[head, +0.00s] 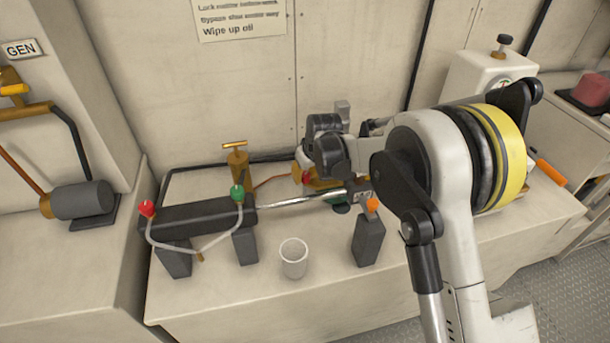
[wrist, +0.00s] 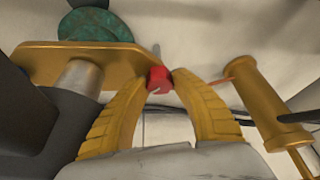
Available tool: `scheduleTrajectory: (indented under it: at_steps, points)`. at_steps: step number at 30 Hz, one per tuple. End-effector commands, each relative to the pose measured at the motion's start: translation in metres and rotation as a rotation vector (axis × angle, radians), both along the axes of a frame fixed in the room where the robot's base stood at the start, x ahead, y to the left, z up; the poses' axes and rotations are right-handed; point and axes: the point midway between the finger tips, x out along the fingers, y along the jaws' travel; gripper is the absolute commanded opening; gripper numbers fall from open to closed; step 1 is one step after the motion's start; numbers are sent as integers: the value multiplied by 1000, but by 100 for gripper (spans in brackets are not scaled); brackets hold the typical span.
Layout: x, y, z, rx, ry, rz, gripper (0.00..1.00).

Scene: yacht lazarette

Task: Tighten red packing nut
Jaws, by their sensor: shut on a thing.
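The red packing nut (wrist: 157,73) is small and sits between the yellow fingertips of my gripper (wrist: 161,82) in the wrist view. The fingers are shut on it from both sides. It is beside the end of a brass flange plate (wrist: 55,62) on a silver rod. In the head view my gripper (head: 308,176) is behind the silver rod (head: 300,198), and my arm hides much of that area. A bit of red shows there beside brass, too small to make out well.
A black cylinder (head: 185,217) with red and green caps and a looped hose stands on blocks at the left. A white cup (head: 293,258) and a dark block (head: 368,240) with an orange cap stand in front. A brass fitting (head: 238,165) stands behind.

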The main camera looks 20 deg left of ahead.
Motion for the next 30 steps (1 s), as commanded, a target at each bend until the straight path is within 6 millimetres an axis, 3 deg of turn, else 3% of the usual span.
scheduleTrajectory:
  at_steps: [11,30]
  points:
    - [0,1,0,0,0,-115,1]
    - [0,1,0,0,-2,-631,0]
